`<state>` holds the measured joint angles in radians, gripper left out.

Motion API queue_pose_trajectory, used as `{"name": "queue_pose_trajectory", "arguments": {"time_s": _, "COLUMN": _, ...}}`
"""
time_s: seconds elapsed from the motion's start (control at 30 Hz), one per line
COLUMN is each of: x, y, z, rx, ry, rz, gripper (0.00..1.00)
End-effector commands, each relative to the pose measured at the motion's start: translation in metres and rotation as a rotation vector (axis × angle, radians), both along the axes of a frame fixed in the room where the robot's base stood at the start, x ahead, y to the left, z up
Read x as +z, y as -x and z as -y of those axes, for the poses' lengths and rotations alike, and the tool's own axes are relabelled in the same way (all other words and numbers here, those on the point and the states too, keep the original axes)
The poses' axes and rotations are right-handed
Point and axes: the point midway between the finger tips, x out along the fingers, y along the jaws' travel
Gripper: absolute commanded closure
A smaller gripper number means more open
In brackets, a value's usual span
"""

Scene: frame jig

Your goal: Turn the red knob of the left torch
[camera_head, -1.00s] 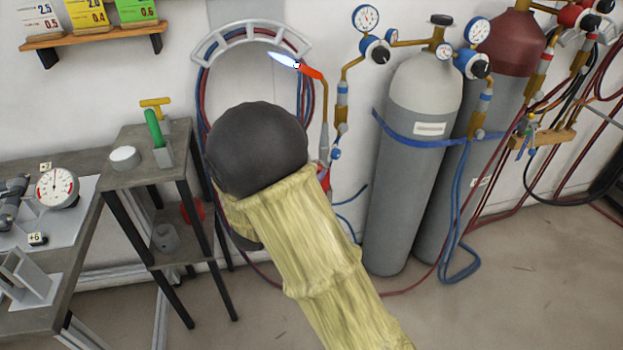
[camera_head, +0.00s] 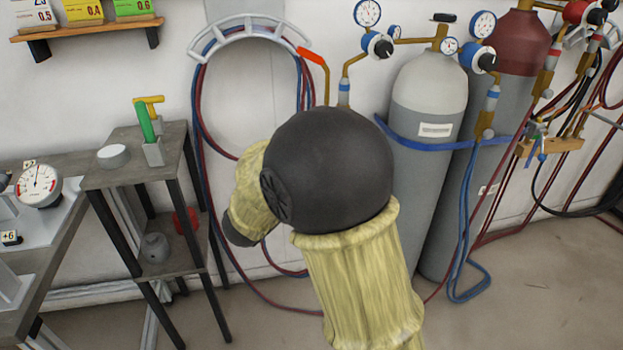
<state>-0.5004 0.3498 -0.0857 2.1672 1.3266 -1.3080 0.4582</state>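The left torch (camera_head: 318,58) hangs by the wall, with its orange neck and brass tube showing at the right end of the grey hose rack. No flame shows at its tip. Its lower body and its red knob are hidden behind my arm's black elbow and yellow sleeve. My gripper is not in view. My forearm sleeve points down and left from the elbow and ends in a dark part; no fingers show.
Grey gas cylinders (camera_head: 428,190) with regulators stand right of my arm. A dark shelf stand (camera_head: 165,172) with a green-handled tool is at left, near a workbench. Red and blue hoses (camera_head: 200,140) loop down the wall. Open floor lies at the lower right.

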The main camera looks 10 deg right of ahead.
Motion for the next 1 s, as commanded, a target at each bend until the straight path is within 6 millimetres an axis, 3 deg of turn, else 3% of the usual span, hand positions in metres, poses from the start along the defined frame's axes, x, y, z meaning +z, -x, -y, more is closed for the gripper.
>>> {"name": "queue_pose_trajectory", "arguments": {"time_s": 0.57, "x": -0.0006, "y": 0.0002, "z": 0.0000, "rx": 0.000, "ry": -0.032, "rz": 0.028, "gripper": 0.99}}
{"name": "queue_pose_trajectory", "arguments": {"time_s": 0.6, "x": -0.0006, "y": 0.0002, "z": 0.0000, "rx": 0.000, "ry": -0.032, "rz": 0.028, "gripper": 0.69}}
{"name": "queue_pose_trajectory", "arguments": {"time_s": 0.67, "x": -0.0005, "y": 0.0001, "z": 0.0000, "rx": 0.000, "ry": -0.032, "rz": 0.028, "gripper": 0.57}}
{"name": "queue_pose_trajectory", "arguments": {"time_s": 1.0, "x": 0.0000, "y": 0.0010, "z": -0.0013, "rx": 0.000, "ry": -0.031, "rz": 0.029, "gripper": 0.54}}
